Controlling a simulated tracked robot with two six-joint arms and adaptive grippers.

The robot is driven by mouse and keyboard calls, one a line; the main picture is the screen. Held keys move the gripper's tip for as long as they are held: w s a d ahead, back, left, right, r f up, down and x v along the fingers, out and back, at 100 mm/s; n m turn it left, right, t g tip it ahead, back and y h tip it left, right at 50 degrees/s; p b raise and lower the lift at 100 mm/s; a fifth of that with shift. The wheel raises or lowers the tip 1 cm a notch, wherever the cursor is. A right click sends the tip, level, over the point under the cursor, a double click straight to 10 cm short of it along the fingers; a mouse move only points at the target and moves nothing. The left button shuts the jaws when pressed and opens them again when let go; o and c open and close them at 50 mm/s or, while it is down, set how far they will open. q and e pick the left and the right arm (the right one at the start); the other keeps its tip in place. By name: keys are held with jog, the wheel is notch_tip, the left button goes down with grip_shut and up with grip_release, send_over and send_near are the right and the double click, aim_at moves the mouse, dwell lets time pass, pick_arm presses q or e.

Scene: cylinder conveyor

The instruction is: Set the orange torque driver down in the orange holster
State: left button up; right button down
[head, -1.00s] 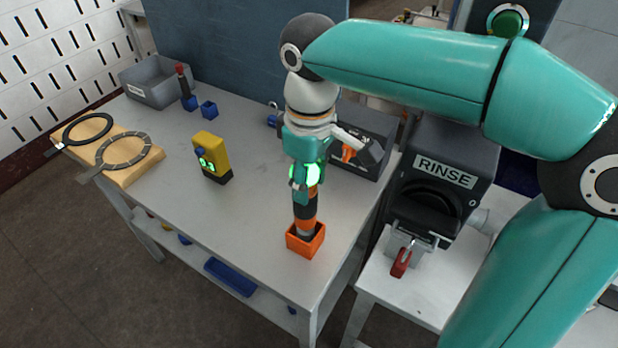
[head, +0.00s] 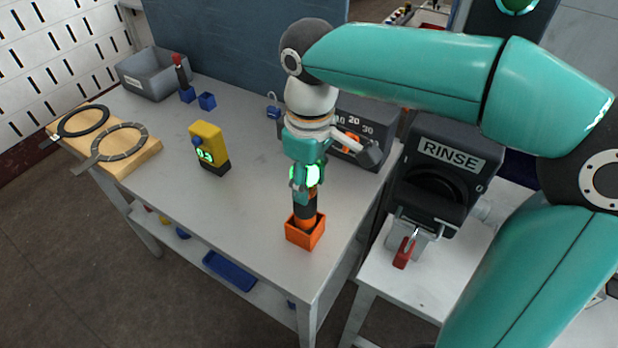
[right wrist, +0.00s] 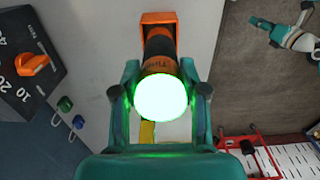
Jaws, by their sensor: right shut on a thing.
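The orange holster (head: 292,232) is an open square box near the front edge of the grey table. The orange and black torque driver (head: 305,213) stands roughly upright with its lower end inside the holster's opening; whether it touches the bottom is hidden. My right gripper (head: 306,186) is shut on the driver's upper part, above the holster. In the right wrist view the driver (right wrist: 160,66) sits between the fingers, its near end glowing green, with the holster (right wrist: 158,18) beyond it. What looks like my left gripper (right wrist: 264,24) is small at that view's upper right; its jaws are unclear.
A yellow device (head: 208,145) with a green display stands left of the holster. A grey dial box (head: 368,125) is behind to the right, and the RINSE unit (head: 445,165) stands right. Rings on a wooden board (head: 140,160) lie at left. The table around the holster is clear.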

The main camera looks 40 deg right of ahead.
jog(key=c, duration=0.5)
grip_release()
jog(key=shift+c, duration=0.2)
notch_tip(320, 180, up, 12)
jog(key=shift+f, duration=0.2)
jog(key=shift+r, duration=0.15)
